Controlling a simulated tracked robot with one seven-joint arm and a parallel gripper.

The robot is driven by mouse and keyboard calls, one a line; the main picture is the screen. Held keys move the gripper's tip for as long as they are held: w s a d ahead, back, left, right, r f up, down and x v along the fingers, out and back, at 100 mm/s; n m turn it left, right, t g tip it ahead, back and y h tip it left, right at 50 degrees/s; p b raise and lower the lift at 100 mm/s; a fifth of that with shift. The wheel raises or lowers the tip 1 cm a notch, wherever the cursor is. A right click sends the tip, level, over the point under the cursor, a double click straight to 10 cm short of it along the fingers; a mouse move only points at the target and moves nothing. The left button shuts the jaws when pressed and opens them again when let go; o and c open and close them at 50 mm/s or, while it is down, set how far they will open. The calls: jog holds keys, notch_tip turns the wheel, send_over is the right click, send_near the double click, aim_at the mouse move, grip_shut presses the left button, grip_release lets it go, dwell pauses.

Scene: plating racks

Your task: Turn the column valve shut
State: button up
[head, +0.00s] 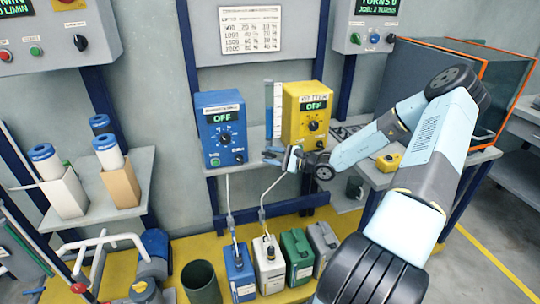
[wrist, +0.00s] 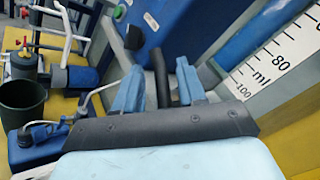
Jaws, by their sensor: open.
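The column (head: 273,110) is a narrow upright gauge between the blue and yellow boxes in the head view. Its white ml scale (wrist: 272,58) is large at the right of the wrist view. My gripper (head: 268,155) is at the foot of the column, in front of the shelf. In the wrist view my gripper (wrist: 158,85) is open, with one blue finger on each side of a dark upright bar (wrist: 160,75). The bar looks like the valve's handle; its lower end is hidden behind my gripper. I cannot tell whether either finger touches it.
A blue control box (head: 222,128) and a yellow control box (head: 305,115) stand close on either side. Hoses run down to several jugs (head: 270,264) on the yellow floor strip. A dark bin (head: 201,282) stands left of them.

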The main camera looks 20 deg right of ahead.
jog(key=shift+w+a, duration=0.45)
jog(key=shift+a, duration=0.1)
